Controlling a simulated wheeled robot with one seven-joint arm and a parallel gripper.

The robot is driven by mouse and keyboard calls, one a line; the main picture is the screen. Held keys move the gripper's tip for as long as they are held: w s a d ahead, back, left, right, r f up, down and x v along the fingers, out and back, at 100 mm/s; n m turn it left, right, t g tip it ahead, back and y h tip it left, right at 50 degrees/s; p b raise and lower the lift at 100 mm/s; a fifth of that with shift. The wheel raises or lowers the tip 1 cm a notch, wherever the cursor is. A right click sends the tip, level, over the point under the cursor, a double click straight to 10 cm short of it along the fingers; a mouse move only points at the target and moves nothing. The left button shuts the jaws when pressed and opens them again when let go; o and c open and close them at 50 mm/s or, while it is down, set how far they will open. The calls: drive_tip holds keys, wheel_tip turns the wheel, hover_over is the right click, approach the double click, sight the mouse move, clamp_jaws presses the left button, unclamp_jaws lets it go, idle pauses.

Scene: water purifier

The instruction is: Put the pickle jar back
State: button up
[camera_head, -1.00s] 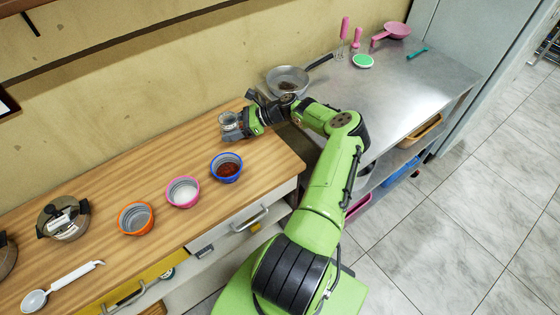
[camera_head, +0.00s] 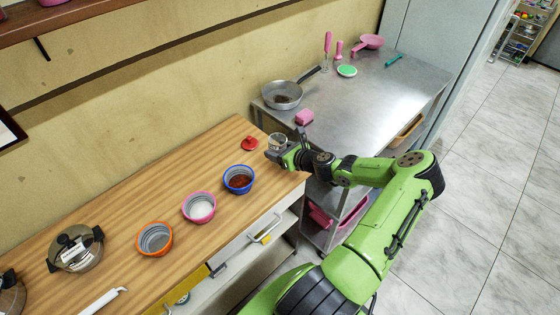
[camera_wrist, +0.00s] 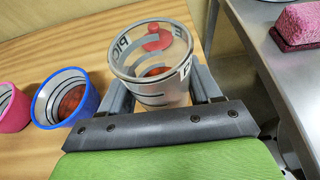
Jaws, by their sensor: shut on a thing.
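I cannot tell whether the jar's base touches the counter. A red lid (camera_head: 249,143) with a knob lies on the counter just left of the jar; it also shows through the glass in the wrist view (camera_wrist: 157,38).
Blue (camera_head: 239,179), pink (camera_head: 199,207) and orange (camera_head: 154,238) bowls line the front of the wooden counter (camera_head: 190,165). A lidded pot (camera_head: 75,248) stands farther left. A metal table (camera_head: 370,90) on the right holds a pan (camera_head: 282,95) and a pink sponge (camera_head: 304,117).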

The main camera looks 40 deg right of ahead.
wheel_tip(320, 180, down, 4)
drive_tip(key=shift+r+b, duration=0.15)
drive_tip(key=shift+b, duration=0.25)
drive_tip(key=shift+r, duration=0.1)
drive_tip(key=o, duration=1.2)
